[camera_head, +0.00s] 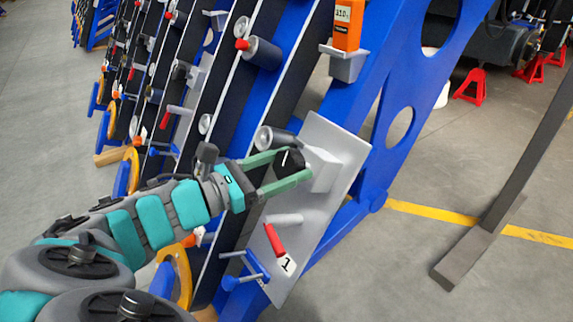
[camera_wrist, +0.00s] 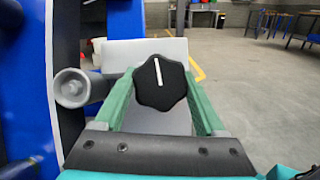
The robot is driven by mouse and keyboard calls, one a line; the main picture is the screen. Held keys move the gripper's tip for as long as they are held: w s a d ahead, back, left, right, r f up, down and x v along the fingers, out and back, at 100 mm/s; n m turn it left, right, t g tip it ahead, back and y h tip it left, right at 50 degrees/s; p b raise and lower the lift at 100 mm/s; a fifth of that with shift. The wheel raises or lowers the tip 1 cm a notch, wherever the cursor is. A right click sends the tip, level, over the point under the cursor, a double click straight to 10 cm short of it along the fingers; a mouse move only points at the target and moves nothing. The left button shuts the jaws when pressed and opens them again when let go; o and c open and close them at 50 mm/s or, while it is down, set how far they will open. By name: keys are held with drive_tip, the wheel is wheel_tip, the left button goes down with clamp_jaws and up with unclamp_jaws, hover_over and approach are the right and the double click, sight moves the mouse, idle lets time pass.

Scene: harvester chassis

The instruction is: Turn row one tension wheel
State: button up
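The tension wheel is a dark, lobed knob (camera_head: 290,162) with a white pointer line, on a pale grey block of a grey panel (camera_head: 345,150). In the wrist view the wheel (camera_wrist: 160,84) faces me, its white line nearly upright and tilted slightly left at the top. My gripper (camera_head: 296,163) has its green fingers on either side of the wheel; they also flank it in the wrist view (camera_wrist: 160,90). The gaps are too small to tell whether the fingers touch it. A label "1" (camera_head: 287,264) is low on the panel.
A grey roller (camera_head: 275,138) sits close left of the wheel and shows in the wrist view (camera_wrist: 72,88). A red-handled lever (camera_head: 274,240) and a blue handle (camera_head: 245,272) are below. A blue frame (camera_head: 380,90) rises behind. Open floor lies right.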

drive_tip(key=c, duration=0.8)
drive_tip(key=shift+m, duration=0.4)
drive_tip(key=shift+w+r+m+g+h+p, duration=0.1)
drive_tip(key=shift+m+g+h+p, duration=0.3)
drive_tip(key=shift+m+g, duration=1.2)
drive_tip(key=shift+m, duration=0.8)
drive_tip(key=shift+m+g, duration=0.6)
drive_tip(key=shift+m, duration=0.8)
drive_tip(key=o, duration=1.3)
